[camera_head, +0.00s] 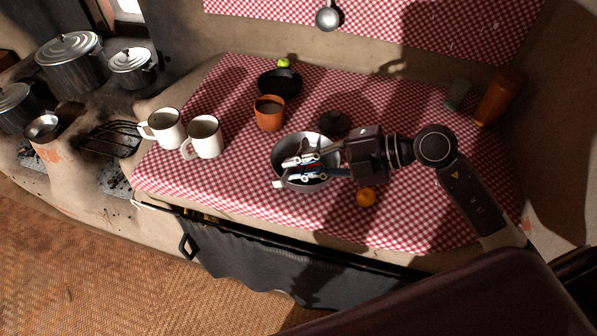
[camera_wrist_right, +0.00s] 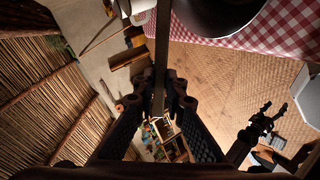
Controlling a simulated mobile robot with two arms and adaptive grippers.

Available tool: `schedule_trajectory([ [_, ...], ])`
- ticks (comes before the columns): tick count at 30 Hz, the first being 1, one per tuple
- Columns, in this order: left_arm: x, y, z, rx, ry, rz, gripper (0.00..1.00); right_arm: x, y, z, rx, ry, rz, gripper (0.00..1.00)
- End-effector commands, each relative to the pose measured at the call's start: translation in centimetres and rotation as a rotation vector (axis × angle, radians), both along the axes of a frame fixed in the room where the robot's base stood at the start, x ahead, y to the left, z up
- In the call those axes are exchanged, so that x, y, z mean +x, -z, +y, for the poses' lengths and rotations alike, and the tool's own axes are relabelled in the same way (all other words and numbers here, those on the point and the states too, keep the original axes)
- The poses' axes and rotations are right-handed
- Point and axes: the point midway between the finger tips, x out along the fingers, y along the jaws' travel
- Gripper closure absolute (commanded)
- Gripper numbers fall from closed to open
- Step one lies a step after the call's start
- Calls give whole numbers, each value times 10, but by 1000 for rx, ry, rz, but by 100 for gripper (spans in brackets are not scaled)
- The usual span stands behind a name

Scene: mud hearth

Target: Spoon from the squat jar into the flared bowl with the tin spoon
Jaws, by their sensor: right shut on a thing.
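My right gripper (camera_head: 300,168) hangs over a wide grey metal bowl (camera_head: 277,152), likely the flared bowl, and hides part of its inside. The gripper is shut on the thin, straight handle of the tin spoon (camera_wrist_right: 162,60), which runs up between its fingers in the right wrist view. I cannot make out the spoon's scoop end. A squat orange-brown jar (camera_head: 269,122) with brown contents stands open behind the bowl, up and to the left; it looks like the squat jar.
Two white mugs (camera_head: 205,139) stand left of the bowl. A dark bowl (camera_head: 279,82), a lime (camera_head: 284,63) and a dark lid (camera_head: 334,122) lie behind. An orange (camera_head: 366,197) is near my right wrist. The checked cloth (camera_head: 420,225) is clear at front right.

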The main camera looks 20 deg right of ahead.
Motion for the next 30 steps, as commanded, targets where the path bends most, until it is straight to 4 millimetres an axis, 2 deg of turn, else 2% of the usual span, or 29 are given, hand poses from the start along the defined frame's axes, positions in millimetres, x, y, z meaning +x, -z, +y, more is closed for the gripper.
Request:
schedule_trajectory([
  [1, 0, 11, 0, 0, 0, 0, 50, -1, 7, 0, 18, 9, -11, 100],
  [3, 0, 18, 0, 0, 0, 0, 50, -2, 8, -1, 43, 22, -30, 100],
  [15, 0, 52, 0, 0, -1, 0, 50, -4, 9, -1, 169, 78, -131, 100],
  [30, 0, 58, 0, 0, -2, -1, 50, -4, 5, -2, 201, 94, -160, 100],
])
